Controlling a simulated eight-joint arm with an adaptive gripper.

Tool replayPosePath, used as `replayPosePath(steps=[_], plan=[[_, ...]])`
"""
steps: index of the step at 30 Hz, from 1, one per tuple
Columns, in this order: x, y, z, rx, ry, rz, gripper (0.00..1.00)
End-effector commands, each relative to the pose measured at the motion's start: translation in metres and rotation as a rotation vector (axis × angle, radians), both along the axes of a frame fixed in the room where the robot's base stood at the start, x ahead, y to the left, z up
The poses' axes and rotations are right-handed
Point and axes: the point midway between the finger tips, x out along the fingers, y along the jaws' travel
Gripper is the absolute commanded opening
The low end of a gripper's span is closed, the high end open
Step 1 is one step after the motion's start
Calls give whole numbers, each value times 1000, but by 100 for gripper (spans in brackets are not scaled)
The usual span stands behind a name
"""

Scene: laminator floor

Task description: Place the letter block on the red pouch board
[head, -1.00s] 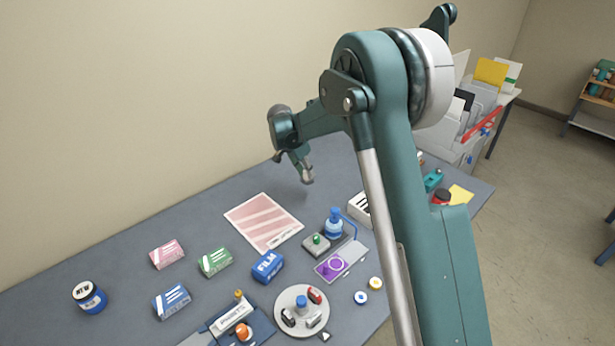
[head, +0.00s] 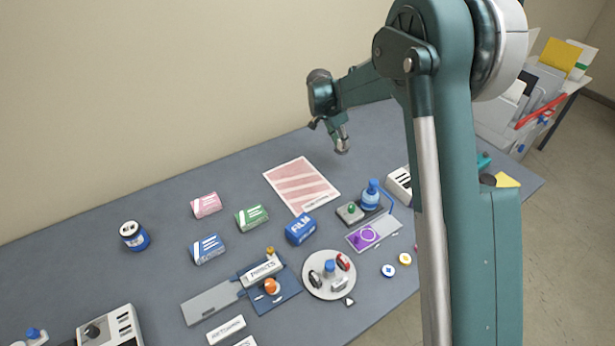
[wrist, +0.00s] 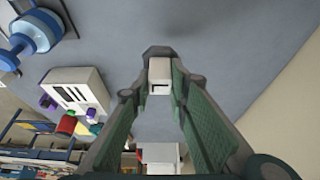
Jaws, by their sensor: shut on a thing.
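The red pouch board (head: 302,186), a flat pinkish-red striped sheet, lies on the grey table near the wall in the head view. My gripper (head: 342,146) hangs above the table, up and to the right of the board in the picture. In the wrist view my gripper (wrist: 159,62) is shut on a small pale grey-white block (wrist: 159,78), which I take to be the letter block. No letter on it can be read, and it is too small to make out clearly in the head view. The board does not show in the wrist view.
Pink (head: 206,205), green (head: 252,217) and blue-and-white (head: 207,249) packs lie left of the board. A blue FILM box (head: 300,229) and a blue bottle (head: 371,195) stand in front of it. A round grey tray (head: 315,291) is nearer. The table beside my gripper is clear.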

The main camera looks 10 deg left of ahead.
Motion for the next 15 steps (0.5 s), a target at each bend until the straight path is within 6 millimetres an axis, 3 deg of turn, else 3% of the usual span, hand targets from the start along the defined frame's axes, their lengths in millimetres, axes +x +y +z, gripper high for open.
replayPosePath(steps=[15], plan=[[-89, 110, 6, 0, 0, 38, 0]])
